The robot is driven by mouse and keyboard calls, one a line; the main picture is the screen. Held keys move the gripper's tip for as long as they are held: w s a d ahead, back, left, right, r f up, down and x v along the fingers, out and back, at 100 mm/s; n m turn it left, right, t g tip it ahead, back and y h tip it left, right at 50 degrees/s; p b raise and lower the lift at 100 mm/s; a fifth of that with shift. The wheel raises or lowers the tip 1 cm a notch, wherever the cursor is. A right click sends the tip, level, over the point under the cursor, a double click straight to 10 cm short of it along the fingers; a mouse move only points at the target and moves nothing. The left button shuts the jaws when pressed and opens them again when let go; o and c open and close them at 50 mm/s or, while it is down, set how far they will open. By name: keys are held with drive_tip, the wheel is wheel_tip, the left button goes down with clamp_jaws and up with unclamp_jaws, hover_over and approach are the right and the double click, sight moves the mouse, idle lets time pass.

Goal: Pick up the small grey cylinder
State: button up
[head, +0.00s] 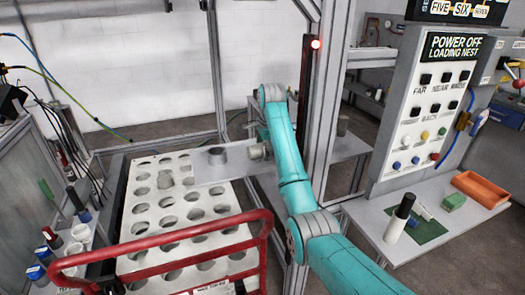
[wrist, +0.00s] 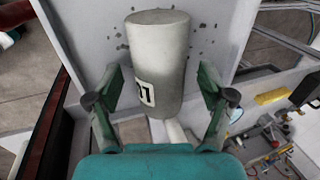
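In the wrist view a pale grey cylinder (wrist: 160,60) with a black-and-white label stands on a light plate (wrist: 85,60). The two fingers of my gripper (wrist: 160,90) are spread on either side of it, with a gap at each side. The gripper is open and holds nothing. My fingers cannot be made out there. I cannot tell for sure that both views show the same cylinder.
A red rail (head: 160,245) crosses in front. Metal posts (head: 330,90) stand behind the arm. Another cylinder (head: 342,125) shows beyond them. A button panel (head: 435,100) is at right.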

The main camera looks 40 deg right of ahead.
clamp_jaws()
drive_tip(key=shift+r, duration=0.15)
